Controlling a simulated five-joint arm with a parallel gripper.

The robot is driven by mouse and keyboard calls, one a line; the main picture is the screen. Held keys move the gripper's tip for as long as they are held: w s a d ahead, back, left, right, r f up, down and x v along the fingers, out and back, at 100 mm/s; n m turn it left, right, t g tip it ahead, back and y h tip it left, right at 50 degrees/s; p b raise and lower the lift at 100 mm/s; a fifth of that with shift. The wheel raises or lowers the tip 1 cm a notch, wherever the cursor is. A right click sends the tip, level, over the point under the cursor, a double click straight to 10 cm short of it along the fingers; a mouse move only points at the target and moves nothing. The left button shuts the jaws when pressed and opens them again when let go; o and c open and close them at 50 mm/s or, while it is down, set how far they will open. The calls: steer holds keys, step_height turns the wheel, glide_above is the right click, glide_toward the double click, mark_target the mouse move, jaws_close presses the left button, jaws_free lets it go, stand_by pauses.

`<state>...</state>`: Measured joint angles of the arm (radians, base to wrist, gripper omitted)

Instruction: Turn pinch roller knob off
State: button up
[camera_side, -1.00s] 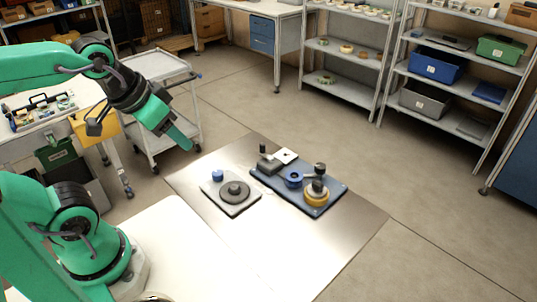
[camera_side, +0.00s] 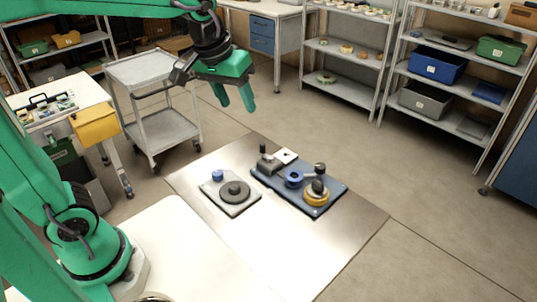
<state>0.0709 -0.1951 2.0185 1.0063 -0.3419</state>
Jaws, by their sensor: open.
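A dark blue base plate (camera_side: 326,203) lies on the metal sheet and carries several parts. On it are a blue roller (camera_side: 293,180), a yellow ring with a dark knob (camera_side: 318,187) on top, and a small arm with a black-topped post (camera_side: 319,168). A grey block with an upright black handle (camera_side: 263,152) stands at its far left end. I cannot tell for sure which part is the pinch roller knob, nor its setting. My gripper (camera_side: 236,106) is open and empty, high above and left of the plate, fingers pointing down. It touches nothing.
A light grey plate (camera_side: 241,208) with a dark round disc and a blue knob (camera_side: 217,175) sits left of the blue plate. The metal sheet (camera_side: 310,250) in front is clear. A trolley (camera_side: 168,122) and shelves (camera_side: 430,110) stand farther back.

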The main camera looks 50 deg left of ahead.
steer(key=w+d+f+n+g, duration=0.1)
steer(key=w+d+f, duration=0.15)
steer(key=w, duration=0.35)
steer(key=w+d+f+n+g, duration=0.1)
steer(key=w+d+f+n, duration=0.15)
steer(key=w, duration=0.45)
steer(key=n+g, duration=0.2)
glide_toward(320, 165)
steer(key=shift+s+d+f, duration=0.1)
steer(key=shift+s, duration=0.2)
steer(key=shift+w+d+f, duration=0.15)
steer(key=shift+f, duration=0.2)
steer(key=shift+f, duration=0.15)
steer(key=shift+f, duration=3.75)
steer(key=c, duration=1)
